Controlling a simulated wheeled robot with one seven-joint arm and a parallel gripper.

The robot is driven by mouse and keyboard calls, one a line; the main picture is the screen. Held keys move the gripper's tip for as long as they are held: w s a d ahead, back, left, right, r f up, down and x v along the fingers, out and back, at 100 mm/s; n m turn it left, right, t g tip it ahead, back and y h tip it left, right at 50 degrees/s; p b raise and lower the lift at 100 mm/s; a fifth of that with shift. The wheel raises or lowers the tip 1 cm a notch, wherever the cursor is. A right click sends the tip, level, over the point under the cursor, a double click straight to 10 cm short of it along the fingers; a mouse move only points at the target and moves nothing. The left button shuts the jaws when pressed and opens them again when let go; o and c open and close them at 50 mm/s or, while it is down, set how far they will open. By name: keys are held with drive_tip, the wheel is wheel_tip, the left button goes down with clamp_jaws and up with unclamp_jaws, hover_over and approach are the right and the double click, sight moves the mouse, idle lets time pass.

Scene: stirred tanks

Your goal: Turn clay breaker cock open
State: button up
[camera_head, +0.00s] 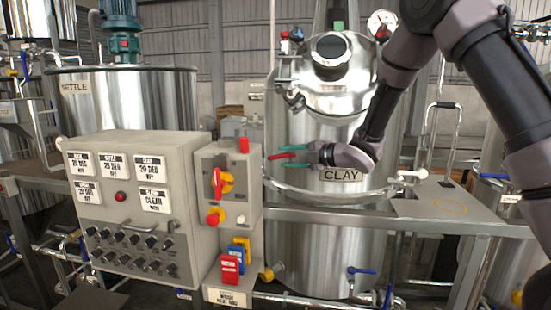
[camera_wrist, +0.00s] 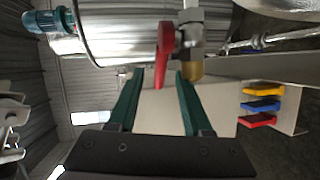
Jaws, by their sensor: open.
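The clay tank (camera_head: 325,225) is a steel vessel labelled CLAY in the middle of the head view. A cock with a red lever (camera_wrist: 165,45), a steel body (camera_wrist: 193,30) and a brass end (camera_wrist: 190,67) shows at the top centre of the wrist view. My gripper (camera_head: 285,155) is open, its teal fingers pointing left in front of the tank. In the wrist view its fingertips (camera_wrist: 159,74) sit on either side of the lever's lower end. The red lever also shows between the fingers in the head view (camera_head: 281,155). I cannot tell whether either finger touches it.
A grey control panel (camera_head: 130,215) with labels and knobs stands at left. Beside it, a switch box (camera_head: 228,205) has a red-and-yellow switch (camera_head: 220,183). A rail (camera_head: 330,218) crosses before the tank. The settle tank (camera_head: 130,95) stands behind.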

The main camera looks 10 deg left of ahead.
drive_tip(key=v, duration=0.4)
